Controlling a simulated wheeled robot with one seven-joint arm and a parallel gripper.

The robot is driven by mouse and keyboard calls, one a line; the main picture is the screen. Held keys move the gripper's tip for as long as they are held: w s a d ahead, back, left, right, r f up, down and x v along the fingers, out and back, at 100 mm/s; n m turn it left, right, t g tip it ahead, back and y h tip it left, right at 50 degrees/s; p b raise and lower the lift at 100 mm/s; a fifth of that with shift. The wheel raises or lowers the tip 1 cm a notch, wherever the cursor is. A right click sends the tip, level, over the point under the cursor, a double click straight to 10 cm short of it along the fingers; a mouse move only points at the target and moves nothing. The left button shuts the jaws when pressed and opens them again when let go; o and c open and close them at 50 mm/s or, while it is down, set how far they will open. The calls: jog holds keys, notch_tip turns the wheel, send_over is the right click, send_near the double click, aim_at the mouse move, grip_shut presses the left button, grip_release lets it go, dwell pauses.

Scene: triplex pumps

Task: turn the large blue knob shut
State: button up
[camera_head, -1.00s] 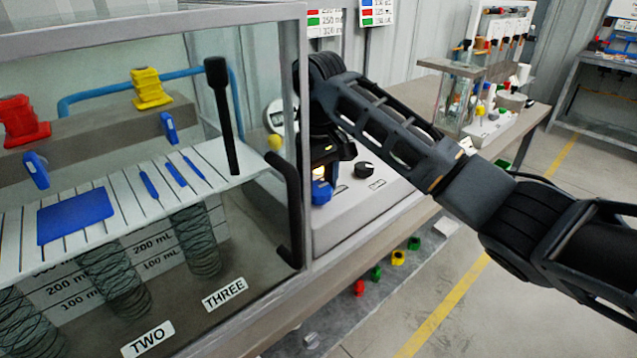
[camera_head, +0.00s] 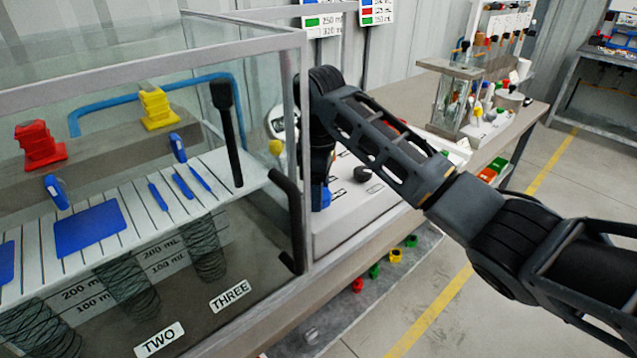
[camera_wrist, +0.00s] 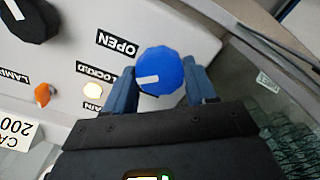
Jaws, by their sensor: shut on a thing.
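The large blue knob (camera_wrist: 160,72) shows in the wrist view as a many-sided disc with a white mark on its face. The mark lies nearly level, pointing to the left. My gripper (camera_wrist: 163,88) has its two blue fingers on either side of the knob and is shut on it. In the head view the knob (camera_head: 325,197) is a small blue patch below the wrist, on the front of the white panel (camera_head: 345,215). Labels on the panel, such as OPEN (camera_wrist: 117,43) and LOCKED (camera_wrist: 95,72), appear upside down in the wrist view.
A glass tank (camera_head: 300,150) with a metal frame stands close at the left of the knob. A black knob (camera_wrist: 30,18), an orange switch (camera_wrist: 42,94) and a lit lamp (camera_wrist: 93,89) sit on the panel. Open floor (camera_head: 410,310) lies to the right.

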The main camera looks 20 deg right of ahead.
jog(key=n+p, duration=0.1)
jog(key=n, duration=0.4)
jog(key=shift+r+n+p, duration=0.1)
jog(key=shift+n+p, duration=0.2)
jog(key=n, duration=0.5)
jog(key=shift+p, duration=0.3)
jog(key=o, duration=1)
jog(key=shift+o, duration=0.2)
notch_tip(320, 180, up, 7)
jog(key=shift+r, duration=0.35)
